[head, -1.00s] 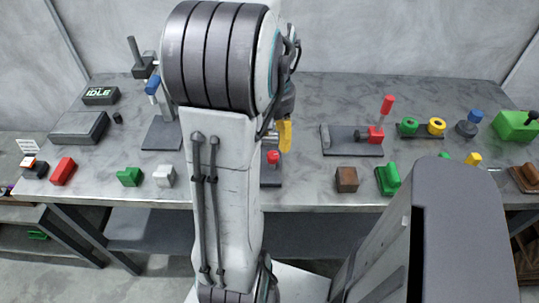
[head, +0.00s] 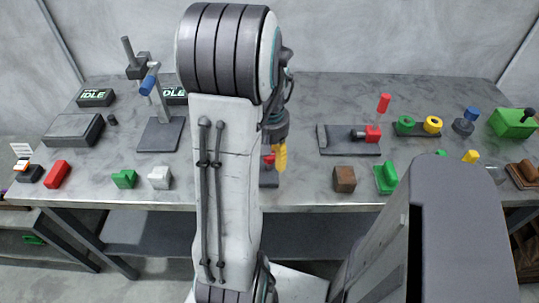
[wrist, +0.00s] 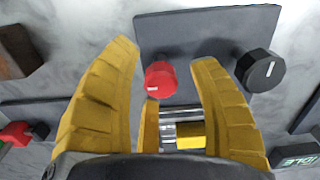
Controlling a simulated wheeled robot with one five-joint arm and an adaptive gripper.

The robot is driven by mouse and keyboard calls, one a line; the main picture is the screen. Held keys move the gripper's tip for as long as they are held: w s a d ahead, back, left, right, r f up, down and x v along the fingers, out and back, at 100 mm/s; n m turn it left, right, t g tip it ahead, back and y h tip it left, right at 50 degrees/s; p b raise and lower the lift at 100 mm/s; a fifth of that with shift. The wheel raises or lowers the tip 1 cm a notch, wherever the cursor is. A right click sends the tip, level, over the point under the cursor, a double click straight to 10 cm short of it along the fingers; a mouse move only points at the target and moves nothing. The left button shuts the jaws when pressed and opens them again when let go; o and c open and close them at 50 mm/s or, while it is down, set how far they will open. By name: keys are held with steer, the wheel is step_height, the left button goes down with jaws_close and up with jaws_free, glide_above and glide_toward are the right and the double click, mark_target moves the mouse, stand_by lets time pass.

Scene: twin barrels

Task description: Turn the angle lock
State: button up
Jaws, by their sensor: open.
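In the wrist view a dark plate (wrist: 195,35) carries a round red knob (wrist: 160,79) and a black faceted knob (wrist: 261,70). I cannot tell which of these is the angle lock. My gripper (wrist: 164,54) is open, its yellow fingers apart on either side of the red knob, with no visible grip on it. The black knob is outside the right finger. Silver and yellow parts (wrist: 185,133) show low between the fingers. In the head view my gripper (head: 280,157) hangs over the front middle of the table, and my arm hides most of the plate.
On the table (head: 310,185), a stand with a blue handle (head: 150,86) is left. A green block (head: 124,179) and white block (head: 160,177) sit front left.

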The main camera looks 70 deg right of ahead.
jaws_close()
stand_by(0.5)
